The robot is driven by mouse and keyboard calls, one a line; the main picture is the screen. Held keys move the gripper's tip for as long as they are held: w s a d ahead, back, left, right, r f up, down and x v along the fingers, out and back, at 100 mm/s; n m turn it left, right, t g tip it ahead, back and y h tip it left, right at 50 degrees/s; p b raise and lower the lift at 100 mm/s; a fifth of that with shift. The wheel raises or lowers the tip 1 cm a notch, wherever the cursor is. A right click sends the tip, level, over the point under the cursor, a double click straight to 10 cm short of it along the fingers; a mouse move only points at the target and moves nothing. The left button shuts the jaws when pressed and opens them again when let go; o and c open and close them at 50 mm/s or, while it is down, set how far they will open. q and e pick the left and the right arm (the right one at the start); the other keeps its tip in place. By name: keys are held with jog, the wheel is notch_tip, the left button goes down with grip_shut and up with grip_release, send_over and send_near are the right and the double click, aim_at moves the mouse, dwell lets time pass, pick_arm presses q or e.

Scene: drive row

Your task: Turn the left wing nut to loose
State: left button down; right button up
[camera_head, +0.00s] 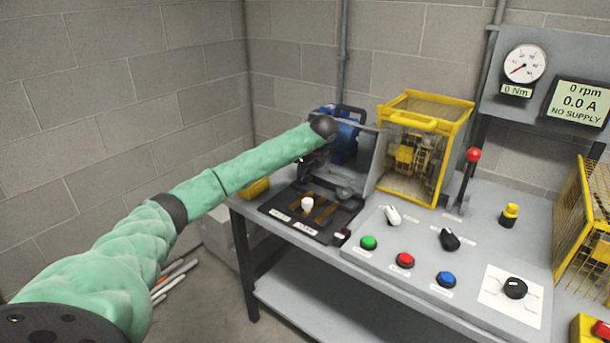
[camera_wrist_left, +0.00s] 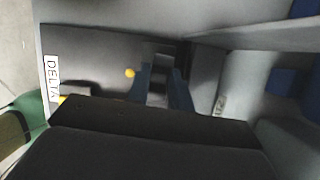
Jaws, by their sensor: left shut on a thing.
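My left arm reaches in from the left in the head view, and my left gripper (camera_head: 314,160) points down behind the dark terminal board, beside the blue motor. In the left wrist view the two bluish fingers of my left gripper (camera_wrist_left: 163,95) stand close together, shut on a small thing. I take this to be the left wing nut, but it is mostly hidden between the fingers, and its turn angle cannot be made out. The arm and gripper hide it in the head view. My right gripper is not in view.
The dark board (camera_head: 275,211) carries brass strips and a white knob (camera_head: 307,204). The blue motor (camera_head: 343,141) and a yellow cage (camera_head: 455,143) stand behind. A DELTA label (camera_wrist_left: 52,78) shows in the wrist view.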

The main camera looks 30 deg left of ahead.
pick_arm(q)
jog(key=shift+w+a+r+n, duration=0.1)
jog(key=shift+r+n, duration=0.05)
jog(key=shift+n, duration=0.35)
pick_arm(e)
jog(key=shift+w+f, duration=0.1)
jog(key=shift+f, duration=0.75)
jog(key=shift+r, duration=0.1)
pick_arm(q)
jog(key=c, duration=1.2)
grip_release()
jog(key=shift+c, duration=0.2)
